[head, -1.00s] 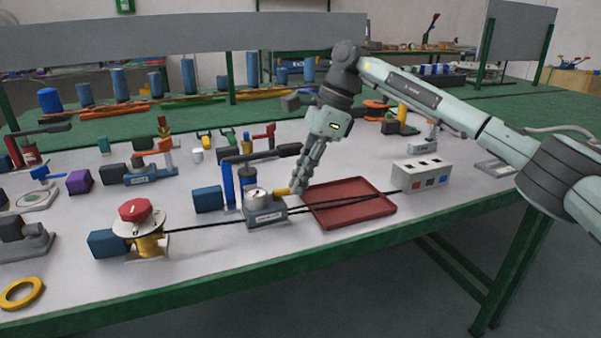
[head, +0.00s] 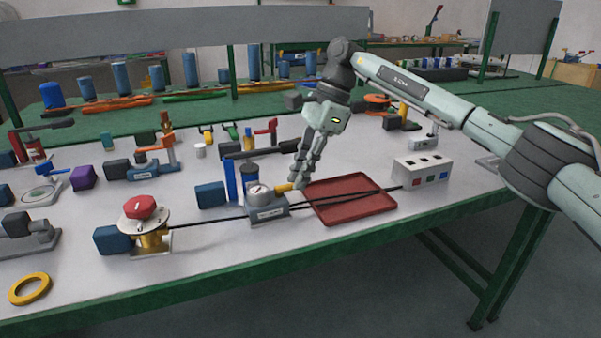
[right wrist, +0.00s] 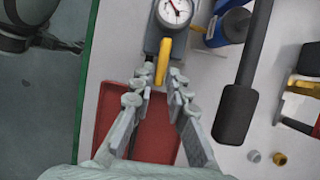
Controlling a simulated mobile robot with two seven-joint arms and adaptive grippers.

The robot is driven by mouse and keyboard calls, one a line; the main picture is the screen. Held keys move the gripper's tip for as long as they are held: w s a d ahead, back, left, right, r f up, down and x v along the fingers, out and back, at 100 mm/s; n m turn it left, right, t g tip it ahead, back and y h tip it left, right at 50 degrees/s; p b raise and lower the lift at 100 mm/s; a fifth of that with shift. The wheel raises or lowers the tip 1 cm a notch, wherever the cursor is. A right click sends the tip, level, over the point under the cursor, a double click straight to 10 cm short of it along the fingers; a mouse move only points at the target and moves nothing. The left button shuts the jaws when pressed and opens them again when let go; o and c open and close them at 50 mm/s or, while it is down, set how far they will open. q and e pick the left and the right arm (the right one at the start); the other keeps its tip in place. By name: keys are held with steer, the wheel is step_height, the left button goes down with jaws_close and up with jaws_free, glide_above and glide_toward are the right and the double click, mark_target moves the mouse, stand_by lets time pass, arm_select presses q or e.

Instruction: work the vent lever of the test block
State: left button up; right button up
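The test block (head: 268,213) is a small grey block with a round dial gauge (head: 259,191) on top. Its yellow vent lever (head: 284,188) points right, toward my right gripper (head: 300,184). In the right wrist view the gauge (right wrist: 175,11) is at the top and the yellow lever (right wrist: 163,60) points down between my right gripper's fingertips (right wrist: 157,88). The fingers are apart, one on each side of the lever's end, with gaps visible. Whether either finger touches it I cannot tell. My left gripper is in no view.
A red tray (head: 352,203) lies right of the block, below the fingers. Black hoses run from the block to a grey box (head: 420,173) and a red-knobbed valve (head: 140,207). A blue pump with a dark handle (right wrist: 240,105) stands close beside the block.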

steer(key=shift+o, duration=1.2)
steer(key=shift+r, duration=0.15)
steer(key=v, duration=1.1)
steer(key=shift+d+r, duration=0.2)
steer(key=shift+r, duration=0.15)
steer(key=shift+w, duration=0.1)
